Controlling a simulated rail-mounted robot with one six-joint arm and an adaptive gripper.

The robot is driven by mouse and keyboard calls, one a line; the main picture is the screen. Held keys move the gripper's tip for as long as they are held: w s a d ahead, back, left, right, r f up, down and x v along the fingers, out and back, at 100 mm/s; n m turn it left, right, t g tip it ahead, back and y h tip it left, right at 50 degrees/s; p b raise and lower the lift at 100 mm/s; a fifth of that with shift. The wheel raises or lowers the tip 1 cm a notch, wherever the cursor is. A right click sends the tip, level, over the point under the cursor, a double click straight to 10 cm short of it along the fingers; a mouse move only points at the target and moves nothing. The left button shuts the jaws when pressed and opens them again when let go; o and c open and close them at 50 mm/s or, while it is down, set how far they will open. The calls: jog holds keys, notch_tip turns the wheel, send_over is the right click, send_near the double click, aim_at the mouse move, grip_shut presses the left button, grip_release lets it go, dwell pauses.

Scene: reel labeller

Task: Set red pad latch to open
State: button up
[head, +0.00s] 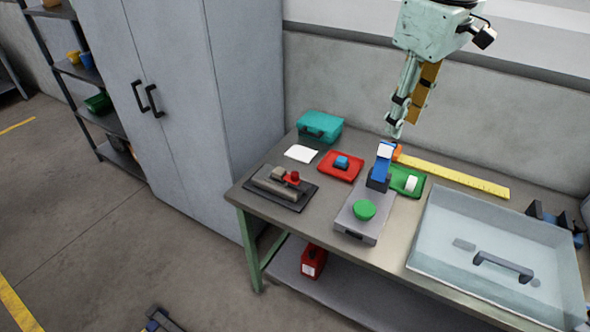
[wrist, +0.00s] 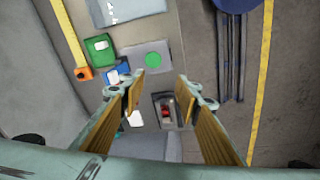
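A red pad latch (head: 292,178) sits on a grey block on a black base plate (head: 297,204), at the table's left front in the head view. In the wrist view its red part (wrist: 168,108) shows between my finger pads, some way below them. Whether the latch is open or closed is too small to tell. My gripper (head: 396,132) hangs high over the back of the table, right of the latch. Its two tan-padded fingers (wrist: 160,84) are spread, with nothing between them.
A grey device (head: 352,222) with a green round pad (head: 364,210) and a blue upright part (head: 382,162) stands right of the latch. Near it are a red tray (head: 332,172), teal case (head: 322,125), green tray (head: 401,190), yellow tape (head: 455,174) and clear box (head: 450,255).

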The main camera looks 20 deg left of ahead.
jog(key=w+a+f+n+p, duration=0.1)
jog(key=w+a+f+n, duration=0.3)
jog(key=a, duration=0.3)
jog(key=w+a+f+n+p, duration=0.1)
jog(key=w+a+f, duration=0.3)
jog(key=w+a, duration=0.25)
jog(key=n+g+p, duration=0.2)
jog(key=n+p, duration=0.1)
jog(key=n, duration=0.3)
send_over(295, 173)
notch_tip(295, 173, down, 14)
jog(key=shift+s+f+h, duration=0.1)
jog(key=shift+h, duration=0.2)
jog(key=shift+f, duration=0.1)
jog(key=shift+f, duration=6.8)
jog(key=shift+c, duration=0.2)
